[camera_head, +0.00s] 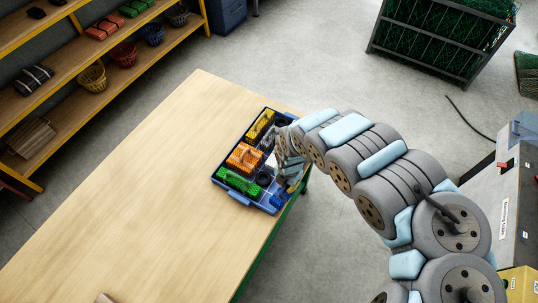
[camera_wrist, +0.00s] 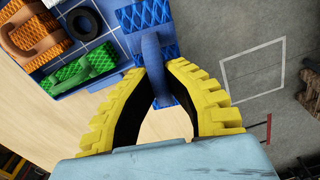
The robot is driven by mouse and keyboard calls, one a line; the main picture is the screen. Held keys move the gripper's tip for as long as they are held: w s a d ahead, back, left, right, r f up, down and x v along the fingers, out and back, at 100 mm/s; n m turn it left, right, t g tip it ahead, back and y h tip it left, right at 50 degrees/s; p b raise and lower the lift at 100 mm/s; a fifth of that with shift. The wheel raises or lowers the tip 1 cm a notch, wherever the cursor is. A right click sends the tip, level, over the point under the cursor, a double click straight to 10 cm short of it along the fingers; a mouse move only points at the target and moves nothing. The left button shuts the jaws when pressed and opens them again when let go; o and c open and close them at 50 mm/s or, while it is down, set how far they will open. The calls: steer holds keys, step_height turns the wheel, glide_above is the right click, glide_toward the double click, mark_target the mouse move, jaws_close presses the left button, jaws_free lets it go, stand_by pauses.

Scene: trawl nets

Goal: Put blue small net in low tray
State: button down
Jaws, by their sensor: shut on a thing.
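The blue small net (camera_wrist: 150,48) has a ribbed mesh texture and a smooth blue handle. My gripper (camera_wrist: 158,70) is shut on its handle, with one yellow ribbed finger on each side. The net is at the right end of a shallow blue tray (camera_wrist: 112,18) on the table. In the head view the tray (camera_head: 238,197) lies near the table's right edge, and the net (camera_head: 277,201) shows at its front right corner, partly hidden by my gripper (camera_head: 292,186). I cannot tell whether the net rests on the tray floor.
The tray also holds an orange net (camera_head: 243,157), a green net (camera_head: 238,182), a yellow net (camera_head: 260,124) and black rings (camera_head: 264,178). The wooden table (camera_head: 130,190) is bare to the left. Shelves (camera_head: 130,66) with baskets stand at the back left.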

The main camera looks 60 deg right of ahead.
steer(key=s+f+n, duration=0.2)
steer(key=s, duration=0.5)
steer(key=w+f+b, duration=0.1)
steer(key=w+b, duration=0.2)
steer(key=w+d+f+b, duration=0.1)
steer(key=w+b, duration=0.2)
steer(key=w+d+f+b, duration=0.1)
steer(key=w+f+b, duration=0.1)
steer(key=w+b, duration=0.1)
steer(key=shift+d, duration=0.2)
steer(key=shift+w+d+f+b, duration=0.35)
steer(key=shift+w+f, duration=0.35)
steer(key=shift+f, duration=0.65)
steer(key=shift+w+d+f+b, duration=0.15)
steer(key=shift+w+f+b, duration=0.45)
steer(key=shift+f, duration=0.75)
steer(key=shift+w+d+f+b, duration=0.25)
steer(key=shift+w+f, duration=0.55)
steer(key=shift+f, duration=0.55)
steer(key=shift+f, duration=0.15)
steer(key=c, duration=1.2)
jaws_free()
